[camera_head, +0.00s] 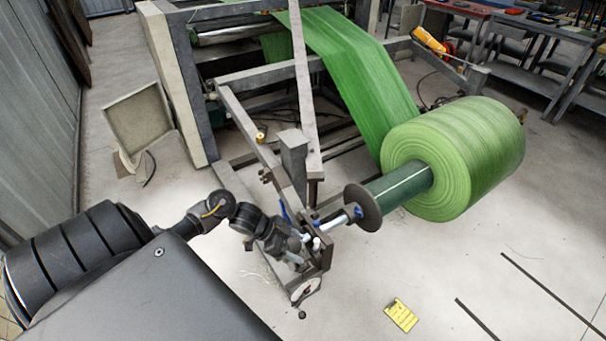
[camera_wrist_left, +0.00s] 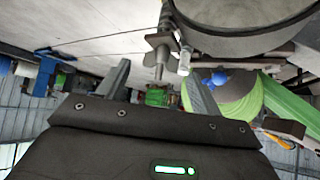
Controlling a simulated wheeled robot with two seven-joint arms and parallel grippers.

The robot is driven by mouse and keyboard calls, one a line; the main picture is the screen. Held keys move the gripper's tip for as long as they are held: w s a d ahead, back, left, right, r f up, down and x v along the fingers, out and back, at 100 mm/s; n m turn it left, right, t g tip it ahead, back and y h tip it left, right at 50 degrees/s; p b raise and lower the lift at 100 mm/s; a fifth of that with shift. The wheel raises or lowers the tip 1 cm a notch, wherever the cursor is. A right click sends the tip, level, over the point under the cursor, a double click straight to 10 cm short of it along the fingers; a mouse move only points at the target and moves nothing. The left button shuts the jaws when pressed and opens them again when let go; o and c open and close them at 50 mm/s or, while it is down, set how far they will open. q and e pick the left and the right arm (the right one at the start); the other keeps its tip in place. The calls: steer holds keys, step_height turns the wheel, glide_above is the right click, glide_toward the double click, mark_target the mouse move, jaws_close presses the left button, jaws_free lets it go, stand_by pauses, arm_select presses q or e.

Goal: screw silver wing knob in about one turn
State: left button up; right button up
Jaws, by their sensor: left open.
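The silver wing knob (camera_wrist_left: 160,42) shows in the left wrist view, just beyond the fingertips, with a short silver stem. A second small silver pin (camera_wrist_left: 185,60) is beside it. In the head view the knob is small and cannot be told clearly from the metal parts by the stand. My left gripper (camera_wrist_left: 157,74) is open, its two fingers apart with the stem's end near the gap between them. No contact is clear. In the head view my left gripper (camera_head: 305,247) is at the roll stand's near end, partly hiding the bracket. My right gripper is not in view.
A green film roll (camera_head: 455,160) sits on a dark green core (camera_head: 402,187) with a round flange (camera_head: 362,207). The steel frame (camera_head: 250,130) stands behind my gripper. A yellow tag (camera_head: 401,315) lies on the open floor at front right.

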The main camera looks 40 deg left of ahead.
mark_target(303, 249)
arm_select(q)
steer(key=shift+x, duration=1.55)
steer(key=c, duration=1)
